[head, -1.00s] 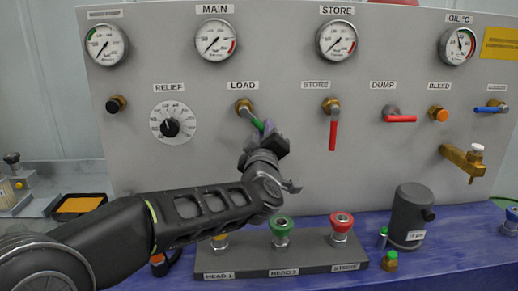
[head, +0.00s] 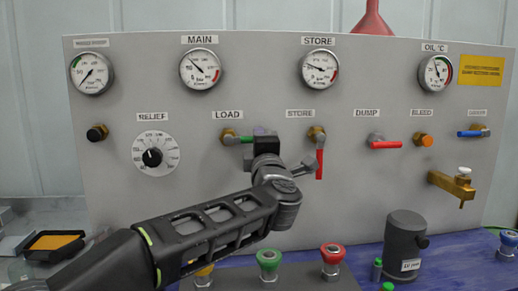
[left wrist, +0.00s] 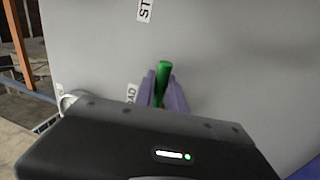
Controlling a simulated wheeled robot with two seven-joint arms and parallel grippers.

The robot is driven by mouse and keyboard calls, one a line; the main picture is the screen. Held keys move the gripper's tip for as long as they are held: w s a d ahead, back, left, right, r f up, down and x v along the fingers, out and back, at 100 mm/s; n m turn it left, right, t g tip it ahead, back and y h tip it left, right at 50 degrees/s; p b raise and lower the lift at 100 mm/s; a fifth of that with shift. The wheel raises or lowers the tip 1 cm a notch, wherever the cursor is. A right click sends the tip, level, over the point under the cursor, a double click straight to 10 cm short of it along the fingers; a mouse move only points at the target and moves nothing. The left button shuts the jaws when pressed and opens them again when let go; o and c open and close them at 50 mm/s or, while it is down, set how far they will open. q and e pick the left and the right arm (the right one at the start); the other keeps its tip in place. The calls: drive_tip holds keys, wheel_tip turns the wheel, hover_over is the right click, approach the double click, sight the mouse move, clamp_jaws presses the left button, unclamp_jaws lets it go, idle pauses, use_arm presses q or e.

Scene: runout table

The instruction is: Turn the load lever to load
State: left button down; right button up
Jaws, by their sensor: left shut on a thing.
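The load lever (head: 245,138) is under the LOAD label on the grey panel. Its green handle points to the right, about level, from a brass fitting (head: 228,137). My left gripper (head: 265,141) is shut on the handle's outer end and hides part of it in the head view. In the left wrist view the green handle (left wrist: 164,76) shows between the purple finger pads of the left gripper (left wrist: 166,92). My right gripper is not in view.
The red store lever (head: 320,160) hangs down just right of my left gripper. The red dump lever (head: 386,145) is farther right, and the relief dial (head: 153,157) is to the left. Green (head: 268,260) and red (head: 332,257) couplings stand below on the bench.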

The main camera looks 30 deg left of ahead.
use_arm(q)
drive_tip(key=shift+r, duration=0.15)
idle(0.3)
drive_tip(key=c, duration=1.4)
unclamp_jaws()
drive_tip(key=b+v, duration=0.1)
drive_tip(key=v, duration=0.6)
drive_tip(key=shift+s+d, duration=0.25)
drive_tip(key=shift+s, duration=0.05)
